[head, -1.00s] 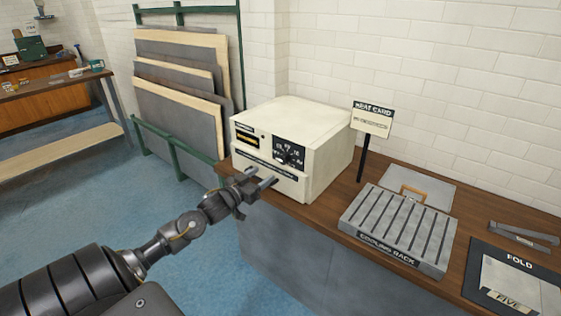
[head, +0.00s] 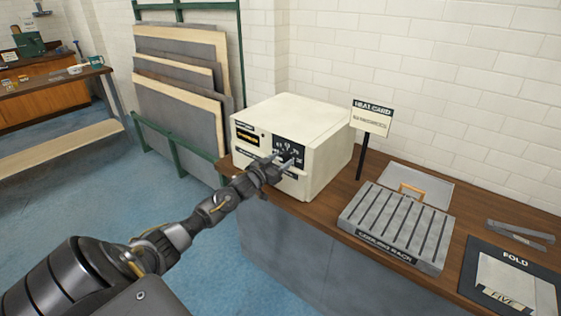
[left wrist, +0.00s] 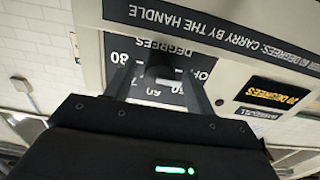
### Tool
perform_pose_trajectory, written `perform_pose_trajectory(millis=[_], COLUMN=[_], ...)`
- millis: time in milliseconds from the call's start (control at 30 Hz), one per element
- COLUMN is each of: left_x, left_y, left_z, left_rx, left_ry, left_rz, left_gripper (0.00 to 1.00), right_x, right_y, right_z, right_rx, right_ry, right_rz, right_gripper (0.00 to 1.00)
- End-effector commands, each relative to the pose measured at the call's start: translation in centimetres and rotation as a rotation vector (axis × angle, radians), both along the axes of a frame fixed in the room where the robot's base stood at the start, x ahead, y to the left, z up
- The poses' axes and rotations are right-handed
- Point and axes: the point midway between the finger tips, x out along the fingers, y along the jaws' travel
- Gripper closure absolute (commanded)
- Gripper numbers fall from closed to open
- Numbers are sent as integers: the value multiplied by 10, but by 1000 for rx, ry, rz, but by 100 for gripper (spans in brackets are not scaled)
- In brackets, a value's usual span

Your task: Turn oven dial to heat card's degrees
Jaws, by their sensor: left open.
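The cream box oven (head: 322,125) stands on the wooden counter, its black dial panel (head: 291,146) facing my left arm. My left gripper (head: 287,163) is open in front of this panel and covers part of it. In the left wrist view, which shows the oven upside down, the dark dial knob (left wrist: 160,72) lies between the two spread fingers (left wrist: 160,92). I cannot tell whether they touch it. A yellow-lettered display (left wrist: 272,94) shows a degrees reading, its digits unclear. The heat card (head: 371,120) stands on a black post right of the oven; its small print is unreadable. My right gripper is not in view.
A grey cooling rack (head: 397,226) sits on the counter (head: 330,208) right of the oven, with a handled grey tray (head: 432,187) behind it. A fold mat (head: 478,262) and tongs (head: 520,233) lie further right. A green rack (head: 188,165) of boards stands at left.

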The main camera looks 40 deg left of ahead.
Motion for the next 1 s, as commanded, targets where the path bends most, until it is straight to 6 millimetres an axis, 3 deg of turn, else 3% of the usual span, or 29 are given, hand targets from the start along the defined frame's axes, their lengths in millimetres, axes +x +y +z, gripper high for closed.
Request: perform_pose_trajectory(millis=[200, 533, 1000], left_x=[0, 0, 0], left_y=[0, 0, 0], left_z=[0, 0, -1], left_rx=[0, 0, 127], left_ry=[0, 0, 3], left_rz=[0, 0, -1], left_gripper=[47, 90, 90], right_x=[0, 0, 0], right_y=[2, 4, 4], right_z=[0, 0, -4], right_rx=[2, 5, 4], right_ry=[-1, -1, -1], right_rz=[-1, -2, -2], right_gripper=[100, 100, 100])
